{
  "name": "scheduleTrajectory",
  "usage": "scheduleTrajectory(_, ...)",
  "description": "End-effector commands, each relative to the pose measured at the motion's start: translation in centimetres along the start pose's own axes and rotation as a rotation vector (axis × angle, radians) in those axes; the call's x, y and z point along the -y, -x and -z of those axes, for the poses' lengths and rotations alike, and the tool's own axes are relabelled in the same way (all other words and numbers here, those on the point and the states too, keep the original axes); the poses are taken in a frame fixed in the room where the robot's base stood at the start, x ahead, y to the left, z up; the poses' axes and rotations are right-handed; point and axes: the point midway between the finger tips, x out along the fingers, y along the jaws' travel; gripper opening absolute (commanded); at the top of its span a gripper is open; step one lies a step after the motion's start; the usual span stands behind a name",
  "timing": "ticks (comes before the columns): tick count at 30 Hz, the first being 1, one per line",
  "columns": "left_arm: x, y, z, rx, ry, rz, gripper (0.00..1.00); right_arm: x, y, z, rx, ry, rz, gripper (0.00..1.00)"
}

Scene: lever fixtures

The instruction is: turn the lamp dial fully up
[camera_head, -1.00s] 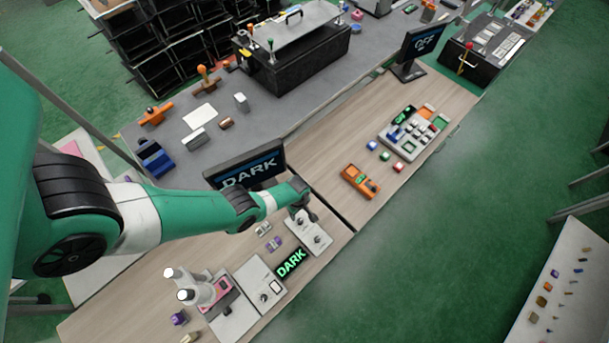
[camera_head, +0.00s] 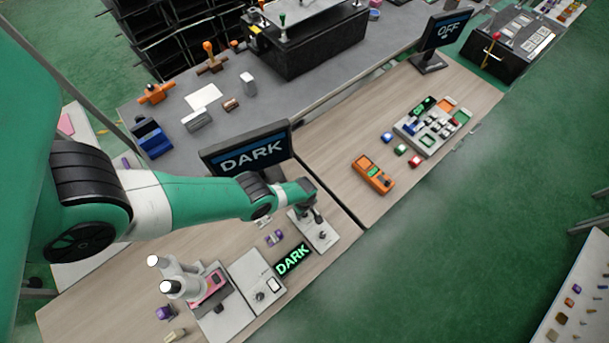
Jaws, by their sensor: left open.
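A small pale panel (camera_head: 328,241) near the front edge of the wooden table carries a dark knob (camera_head: 322,236). My left gripper (camera_head: 316,216) is open over the far part of this panel and hides what is there; contact cannot be told. A second pale panel (camera_head: 245,268) further left has a black round knob (camera_head: 260,296) and a small white-framed part. A black sign (camera_head: 293,260) between the panels reads DARK in green. A monitor (camera_head: 247,155) behind my arm also reads DARK. Which knob is the lamp dial is not labelled. My right gripper is not in view.
A white microscope-like device (camera_head: 180,283) stands at the front left. Small purple and grey blocks (camera_head: 275,237) lie behind the sign. An orange handheld device (camera_head: 373,174) and a button panel (camera_head: 432,127) lie further right. The wood between them and my gripper is mostly clear.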

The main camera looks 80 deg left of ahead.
Motion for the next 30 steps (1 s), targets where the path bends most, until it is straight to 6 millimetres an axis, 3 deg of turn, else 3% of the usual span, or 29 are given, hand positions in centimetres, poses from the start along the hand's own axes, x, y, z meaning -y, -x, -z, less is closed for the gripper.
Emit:
scheduleTrajectory(2, 0.00, 0.04, 0.00, 0.000, 0.000, 0.000, 0.58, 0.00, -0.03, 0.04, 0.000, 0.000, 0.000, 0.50)
scheduleTrajectory(12, 0.02, 0.03, 0.00, 0.000, 0.000, 0.000, 0.00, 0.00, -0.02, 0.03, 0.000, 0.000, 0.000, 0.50)
scheduleTrajectory(30, 0.06, -0.06, 0.00, 0.000, -0.105, 0.000, 0.00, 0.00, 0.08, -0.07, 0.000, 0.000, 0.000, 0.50)
